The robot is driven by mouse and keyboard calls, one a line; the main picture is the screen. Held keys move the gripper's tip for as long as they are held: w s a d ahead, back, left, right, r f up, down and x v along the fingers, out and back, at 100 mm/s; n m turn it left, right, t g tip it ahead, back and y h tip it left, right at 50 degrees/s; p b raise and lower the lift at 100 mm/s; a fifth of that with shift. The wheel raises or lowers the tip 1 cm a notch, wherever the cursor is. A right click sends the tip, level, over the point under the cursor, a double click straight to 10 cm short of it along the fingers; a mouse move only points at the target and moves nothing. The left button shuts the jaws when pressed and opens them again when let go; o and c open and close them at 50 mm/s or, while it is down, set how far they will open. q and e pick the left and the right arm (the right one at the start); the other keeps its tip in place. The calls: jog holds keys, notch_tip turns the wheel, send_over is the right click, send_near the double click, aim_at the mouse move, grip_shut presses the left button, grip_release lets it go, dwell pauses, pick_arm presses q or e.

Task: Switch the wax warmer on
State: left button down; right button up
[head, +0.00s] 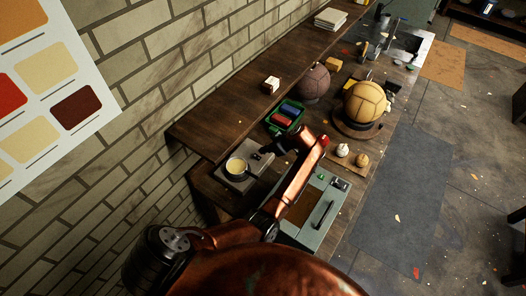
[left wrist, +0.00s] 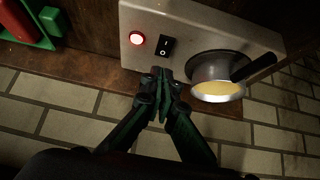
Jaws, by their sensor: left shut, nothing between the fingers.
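The wax warmer (left wrist: 211,30) is a pale metal box with a black rocker switch (left wrist: 167,48) and a red lamp (left wrist: 137,39) that looks lit. A small pot (left wrist: 215,72) of yellow wax with a dark handle sits on it. In the head view the warmer (head: 257,160) stands on the bench by the brick wall, and the pot shows there too (head: 236,168). My left gripper (left wrist: 161,73) is shut and empty, its tips close beside the switch; I cannot tell whether they touch. It also shows in the head view (head: 284,143), partly hidden. My right gripper is not in view.
A green tray (head: 289,117) with red and blue items lies close to the warmer. A grey-green case (head: 318,214) stands in front. A tan ball (head: 365,102) and a brown ball (head: 314,83) stand farther along the bench (head: 222,122).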

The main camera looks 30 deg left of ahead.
pick_arm(q)
jog(key=d+r+b, duration=0.2)
jog(key=d+r, duration=0.3)
jog(key=d, duration=0.3)
jog(key=shift+s+r, duration=0.25)
jog(key=shift+r, duration=0.15)
jog(key=shift+a, duration=0.1)
